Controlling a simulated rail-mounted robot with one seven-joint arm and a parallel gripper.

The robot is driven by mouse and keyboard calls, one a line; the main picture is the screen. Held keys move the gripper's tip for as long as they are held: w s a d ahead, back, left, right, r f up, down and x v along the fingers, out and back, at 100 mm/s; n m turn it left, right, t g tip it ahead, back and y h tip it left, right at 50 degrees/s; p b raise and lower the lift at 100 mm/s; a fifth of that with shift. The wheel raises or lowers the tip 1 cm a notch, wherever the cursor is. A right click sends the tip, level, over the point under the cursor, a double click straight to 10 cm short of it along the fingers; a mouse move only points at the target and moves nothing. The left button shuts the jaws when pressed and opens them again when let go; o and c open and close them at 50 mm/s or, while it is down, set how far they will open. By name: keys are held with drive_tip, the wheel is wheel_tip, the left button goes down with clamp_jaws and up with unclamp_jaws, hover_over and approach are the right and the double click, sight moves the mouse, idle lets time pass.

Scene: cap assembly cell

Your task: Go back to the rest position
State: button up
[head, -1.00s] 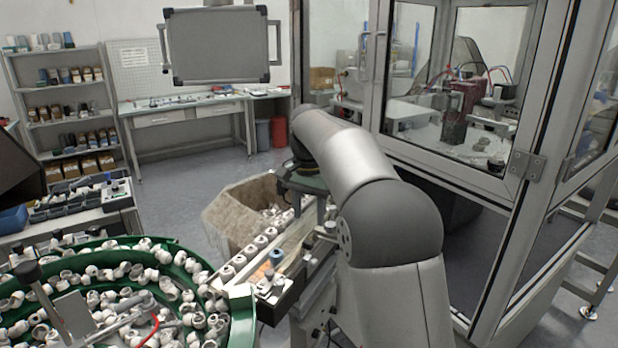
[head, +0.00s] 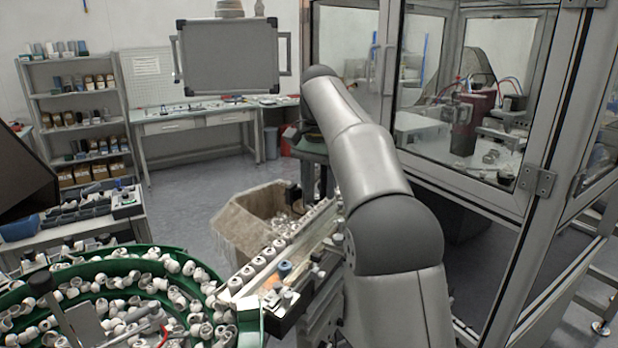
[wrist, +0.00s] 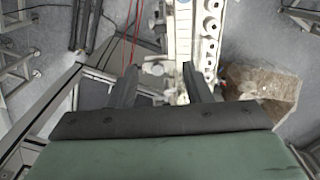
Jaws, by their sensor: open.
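My gripper (wrist: 157,84) shows in the wrist view with its two dark fingers spread apart and nothing between them. It hangs above the linear feed track (wrist: 184,35), which carries a row of white fittings, and is apart from it. In the head view my arm reaches away from the camera, and its green-grey wrist end is raised above the far end of the feed track (head: 318,222). The fingers are mostly hidden there behind my arm.
A green bowl feeder (head: 185,258) full of white fittings stands at lower left. A worn open bin (head: 238,228) stands left of the track. A glazed machine enclosure (head: 535,180) stands close on the right. A grey panel (head: 228,57) hangs at the back.

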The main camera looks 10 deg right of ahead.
drive_tip(key=s+d+f+n, duration=0.1)
drive_tip(key=s+f+n, duration=0.1)
drive_tip(key=s+f, duration=0.5)
drive_tip(key=s+d+f+n, duration=0.1)
drive_tip(key=s+f+n, duration=0.2)
drive_tip(key=s+f, duration=0.4)
drive_tip(key=s+d+f+n+t, duration=0.1)
drive_tip(key=s+f, duration=0.7)
drive_tip(key=s, duration=1.3)
drive_tip(key=shift+d+n, duration=0.6)
drive_tip(key=shift+n, duration=0.1)
drive_tip(key=shift+b, duration=0.3)
drive_tip(key=shift+c, duration=0.4)
